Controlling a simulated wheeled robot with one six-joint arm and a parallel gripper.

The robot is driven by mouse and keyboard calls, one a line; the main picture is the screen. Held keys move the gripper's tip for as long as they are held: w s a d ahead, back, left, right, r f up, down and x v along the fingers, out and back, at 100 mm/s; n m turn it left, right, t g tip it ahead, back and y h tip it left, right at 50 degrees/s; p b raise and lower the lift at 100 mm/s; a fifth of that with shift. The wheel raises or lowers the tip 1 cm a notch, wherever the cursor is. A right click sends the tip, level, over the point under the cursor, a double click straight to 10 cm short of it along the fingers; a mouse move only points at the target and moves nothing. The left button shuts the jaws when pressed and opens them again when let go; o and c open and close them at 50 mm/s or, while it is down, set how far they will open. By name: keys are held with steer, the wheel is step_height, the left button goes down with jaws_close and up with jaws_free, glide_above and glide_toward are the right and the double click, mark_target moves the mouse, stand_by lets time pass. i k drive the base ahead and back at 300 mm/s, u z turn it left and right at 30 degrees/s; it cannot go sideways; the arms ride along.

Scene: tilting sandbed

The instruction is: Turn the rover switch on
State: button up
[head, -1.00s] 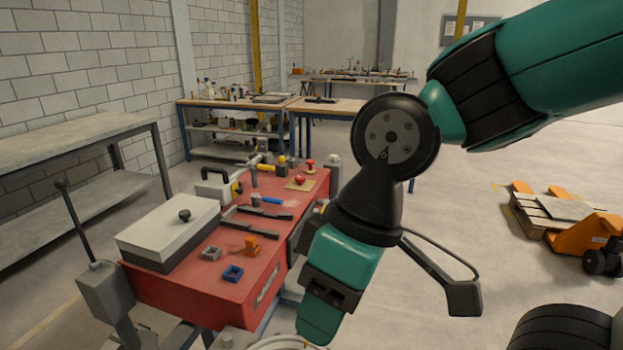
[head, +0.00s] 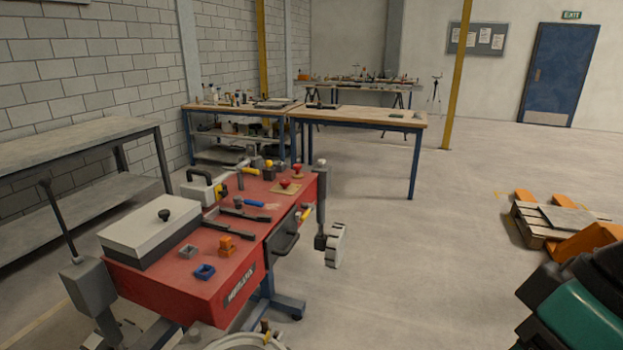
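I cannot make out a rover or a rover switch for certain in the head view. A grey box with a black-knobbed lever (head: 88,284) stands at the left end of the red bench, its lever leaning up and left; I cannot tell what it works. My gripper is out of view. Only a teal and black part of my own arm shows at the lower right corner, well apart from the bench.
The red bench (head: 190,288) carries a lidded box (head: 150,232), a blue square piece (head: 204,271), orange pieces (head: 227,245) and several tools. A grey table (head: 75,148) stands left. An orange pallet truck (head: 588,240) is at right. The middle floor is clear.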

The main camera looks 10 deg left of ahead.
mark_target(284, 183)
steer(key=z, duration=0.3)
steer(key=i, duration=2.05)
steer(key=u, duration=1.45)
steer(key=i, duration=0.8)
steer(key=u, duration=0.8)
